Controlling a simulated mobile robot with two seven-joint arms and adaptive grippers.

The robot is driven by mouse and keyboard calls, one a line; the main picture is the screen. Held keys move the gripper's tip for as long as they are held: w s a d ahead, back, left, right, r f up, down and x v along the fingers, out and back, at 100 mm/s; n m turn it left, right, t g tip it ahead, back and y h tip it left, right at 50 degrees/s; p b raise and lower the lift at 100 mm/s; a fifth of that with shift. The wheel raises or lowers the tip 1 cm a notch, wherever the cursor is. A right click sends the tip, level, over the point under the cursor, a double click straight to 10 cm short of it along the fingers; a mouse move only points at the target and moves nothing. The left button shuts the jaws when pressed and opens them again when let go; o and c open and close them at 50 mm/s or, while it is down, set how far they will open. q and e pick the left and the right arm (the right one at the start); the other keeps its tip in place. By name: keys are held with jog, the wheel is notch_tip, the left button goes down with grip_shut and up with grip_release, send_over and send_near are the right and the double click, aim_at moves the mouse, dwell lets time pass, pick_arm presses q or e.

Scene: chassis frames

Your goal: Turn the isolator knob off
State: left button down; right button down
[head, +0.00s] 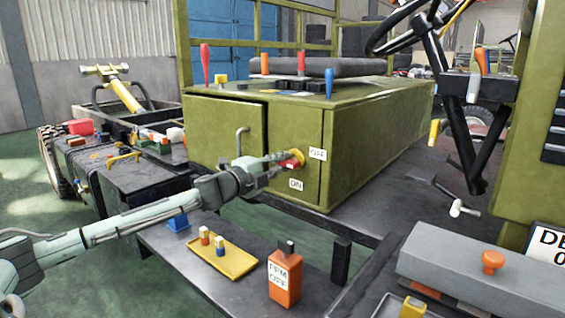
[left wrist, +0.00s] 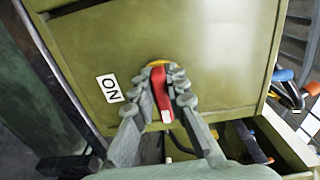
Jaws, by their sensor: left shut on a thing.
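The isolator knob has a red handle (head: 290,163) on a yellow round base (head: 298,156), on the front of the olive cabinet (head: 345,150). A white OFF label (head: 317,153) is to its right and a white ON label (head: 296,184) is below it. My left gripper (head: 280,162) is at the knob. In the left wrist view, the fingers (left wrist: 170,95) are shut on the red handle (left wrist: 164,100), one on each side. The ON label (left wrist: 110,88) is left of the knob there; the OFF label does not show. My right gripper is not in view.
A grey bent handle (head: 240,140) stands on the cabinet front, left of the knob. Several coloured levers stand on the cabinet top. Below are a yellow tray (head: 238,266) and an orange block (head: 285,280). A steering wheel (head: 395,30) is at the upper right.

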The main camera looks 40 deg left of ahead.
pick_arm(q)
jog(key=c, duration=1.5)
grip_release()
jog(key=shift+c, duration=0.2)
jog(key=shift+s+a+f, duration=0.1)
jog(key=shift+s+f, duration=0.1)
jog(key=shift+s, duration=0.55)
jog(key=s, duration=1)
jog(key=shift+s+a+r, duration=0.2)
jog(key=shift+s+a, duration=0.05)
jog(key=shift+a, duration=0.15)
